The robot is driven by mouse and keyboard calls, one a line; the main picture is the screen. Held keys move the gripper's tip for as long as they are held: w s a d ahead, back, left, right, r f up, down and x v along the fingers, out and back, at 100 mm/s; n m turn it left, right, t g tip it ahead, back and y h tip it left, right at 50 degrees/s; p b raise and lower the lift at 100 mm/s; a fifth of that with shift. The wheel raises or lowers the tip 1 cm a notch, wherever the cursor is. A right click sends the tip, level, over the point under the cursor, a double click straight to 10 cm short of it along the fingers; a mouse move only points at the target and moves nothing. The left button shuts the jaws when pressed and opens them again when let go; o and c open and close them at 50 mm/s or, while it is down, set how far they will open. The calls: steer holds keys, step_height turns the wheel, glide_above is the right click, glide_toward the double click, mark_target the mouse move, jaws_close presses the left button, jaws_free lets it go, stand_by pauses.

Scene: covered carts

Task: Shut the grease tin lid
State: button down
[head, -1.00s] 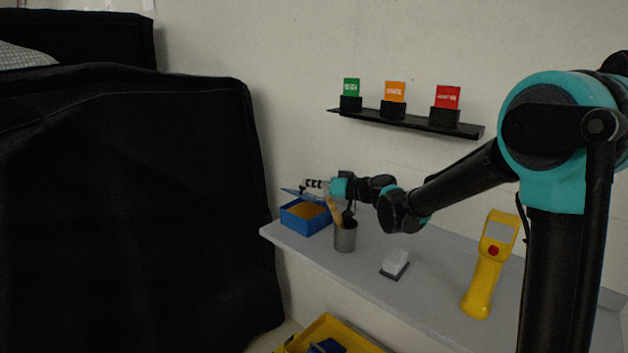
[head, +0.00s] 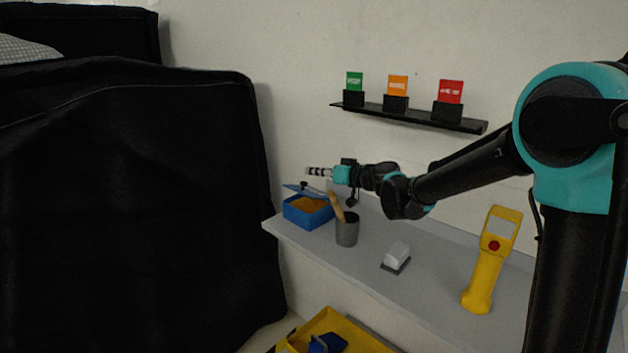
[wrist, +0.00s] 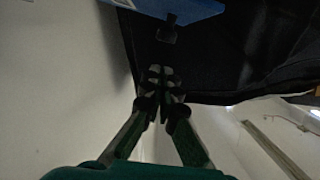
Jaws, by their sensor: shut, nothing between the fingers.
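The grease tin (head: 298,219) is an open blue box at the far left end of the grey shelf, with an orange-brown filling showing. Its blue lid (head: 294,188) stands tilted up at the back, with a small dark knob. My gripper (head: 308,171) is shut and empty, held level a little above the lid and apart from it in the head view. In the wrist view, the shut fingertips (wrist: 161,72) point toward the dark cover, and part of the blue lid (wrist: 195,7) with its knob (wrist: 167,29) shows at the top. The lid's hinge is hidden.
A grey cup (head: 347,233) with a wooden-handled tool stands right of the tin. A black-covered cart (head: 140,210) stands left. A black rack (head: 410,118) hangs above. A yellow bin (head: 335,325) is below.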

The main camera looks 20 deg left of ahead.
steer(key=w+r+v, duration=0.1)
steer(key=v, duration=0.9)
steer(key=g+h, duration=0.1)
glide_above(309, 193)
steer(key=w, duration=0.2)
step_height(309, 193, down, 4)
steer(key=shift+d+r+m, duration=0.1)
steer(key=shift+d+m, duration=0.05)
steer(key=shift+m, duration=0.15)
steer(key=shift+s+f, duration=0.25)
steer(key=shift+f, duration=0.3)
steer(key=shift+s+a+f+n, duration=0.3)
steer(key=shift+s+f+n, duration=0.2)
steer(key=shift+s+n, duration=0.1)
